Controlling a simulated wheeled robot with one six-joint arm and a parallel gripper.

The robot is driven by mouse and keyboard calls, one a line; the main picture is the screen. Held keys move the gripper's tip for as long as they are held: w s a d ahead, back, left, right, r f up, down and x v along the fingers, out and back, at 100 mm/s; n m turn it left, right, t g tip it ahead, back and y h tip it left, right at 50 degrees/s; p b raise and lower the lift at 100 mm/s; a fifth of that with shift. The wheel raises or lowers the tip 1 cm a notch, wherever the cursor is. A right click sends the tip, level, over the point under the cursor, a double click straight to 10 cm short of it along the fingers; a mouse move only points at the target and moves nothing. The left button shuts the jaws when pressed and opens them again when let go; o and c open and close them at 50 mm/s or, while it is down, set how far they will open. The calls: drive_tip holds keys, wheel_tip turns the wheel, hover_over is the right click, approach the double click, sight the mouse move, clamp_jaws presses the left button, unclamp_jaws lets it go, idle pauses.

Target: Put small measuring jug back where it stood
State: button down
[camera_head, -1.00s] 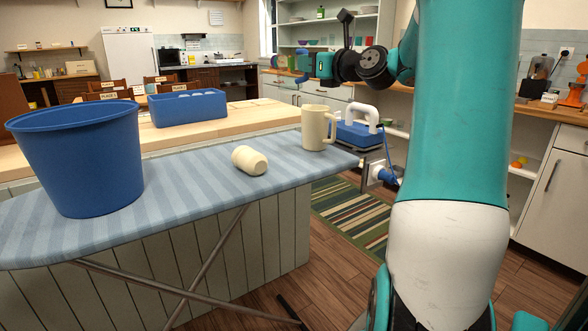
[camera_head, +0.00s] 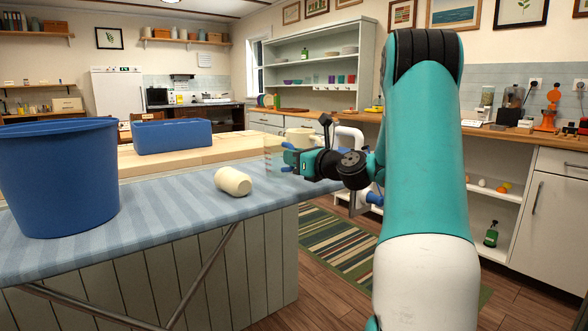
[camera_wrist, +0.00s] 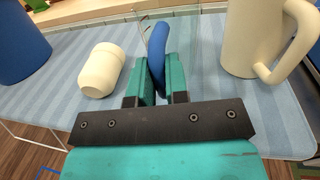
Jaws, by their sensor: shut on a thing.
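My gripper (camera_head: 290,162) is shut on the blue handle of the small measuring jug (camera_head: 275,158). The jug's clear body looks faint in the head view, left of the fingers, over the striped ironing board (camera_head: 180,208). In the wrist view the blue handle (camera_wrist: 157,48) stands between my two teal fingers, and the clear body is barely visible. Whether the jug touches the board cannot be told. A cream mug (camera_wrist: 250,40) stands right of the fingers in the wrist view; in the head view my gripper partly hides it. A cream cup (camera_head: 233,181) lies on its side, left of the jug.
A large blue bucket (camera_head: 58,180) stands on the board's left part. A blue bin (camera_head: 172,136) sits on the wooden counter behind. The iron's white handle (camera_head: 348,143) shows behind my arm. Bare board lies between bucket and cup.

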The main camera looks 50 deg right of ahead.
drive_tip(key=shift+f, duration=0.75)
drive_tip(key=shift+f, duration=0.15)
drive_tip(key=c, duration=1.1)
unclamp_jaws()
drive_tip(key=shift+r, duration=0.2)
drive_tip(key=s+b, duration=0.3)
drive_tip(key=s, duration=0.1)
drive_tip(key=s+b, duration=0.3)
drive_tip(key=s, duration=0.1)
drive_tip(key=s+b, duration=0.2)
drive_tip(key=s, duration=0.2)
drive_tip(key=shift+a+f+b, duration=0.1)
drive_tip(key=shift+a+b, duration=0.3)
